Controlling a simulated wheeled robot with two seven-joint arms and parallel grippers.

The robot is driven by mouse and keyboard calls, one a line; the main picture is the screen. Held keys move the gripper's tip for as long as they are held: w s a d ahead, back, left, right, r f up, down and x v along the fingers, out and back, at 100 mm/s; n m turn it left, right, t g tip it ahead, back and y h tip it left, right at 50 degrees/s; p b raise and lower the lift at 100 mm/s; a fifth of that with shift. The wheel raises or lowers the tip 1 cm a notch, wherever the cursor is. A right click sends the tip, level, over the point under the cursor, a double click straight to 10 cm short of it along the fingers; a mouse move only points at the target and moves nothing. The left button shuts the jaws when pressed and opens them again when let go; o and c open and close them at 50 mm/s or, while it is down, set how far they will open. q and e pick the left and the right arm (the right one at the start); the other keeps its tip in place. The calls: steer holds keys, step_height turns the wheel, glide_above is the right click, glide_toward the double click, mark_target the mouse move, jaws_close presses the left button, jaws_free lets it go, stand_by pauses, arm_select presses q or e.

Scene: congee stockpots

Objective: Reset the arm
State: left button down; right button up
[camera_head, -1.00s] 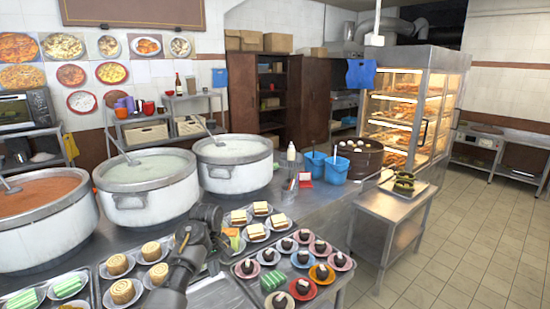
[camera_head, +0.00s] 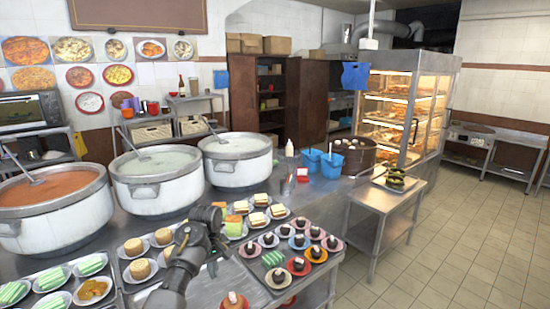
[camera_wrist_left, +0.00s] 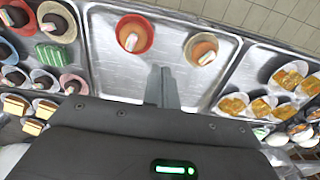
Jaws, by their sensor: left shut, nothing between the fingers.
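My left arm rises from the bottom edge of the head view. Its dark gripper (camera_head: 213,258) hangs over the trays on the steel counter. In the left wrist view the gripper's fingers (camera_wrist_left: 163,84) are together, with nothing between them, above a mostly bare steel tray (camera_wrist_left: 130,78). My right gripper is not in view.
Large pots of white congee (camera_head: 157,180) and red congee (camera_head: 52,208) stand behind the gripper. A tray of small cakes (camera_head: 262,274) lies to its right, and round rolls (camera_head: 133,247) lie to its left. A steel side table (camera_head: 385,198) stands beyond the counter, with open floor at right.

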arm_select(q)
steer(key=s+a+f+m+t, duration=0.1)
steer(key=s+a+f+m, duration=0.15)
steer(key=s+f, duration=0.6)
steer(key=s+a+f+m+t, duration=0.1)
steer(key=s+a+f, duration=0.2)
steer(key=s+f, duration=0.6)
steer(key=s+r+m+t, duration=0.1)
steer(key=s+r+m, duration=0.2)
steer(key=s, duration=1.1)
steer(key=s+r+m+t, duration=0.1)
steer(key=s+r+m, duration=0.15)
steer(key=s, duration=1.15)
step_height(320, 180, down, 34)
steer(key=s+g+b, duration=0.2)
steer(key=b, duration=0.5)
steer(key=s+a+f+m+g+b, duration=0.1)
steer(key=s+a+f+b, duration=0.2)
steer(key=s+f, duration=1.2)
step_height(320, 180, down, 4)
steer(key=shift+s+f+b, duration=0.15)
steer(key=shift+s+b, duration=0.2)
steer(key=shift+b, duration=0.2)
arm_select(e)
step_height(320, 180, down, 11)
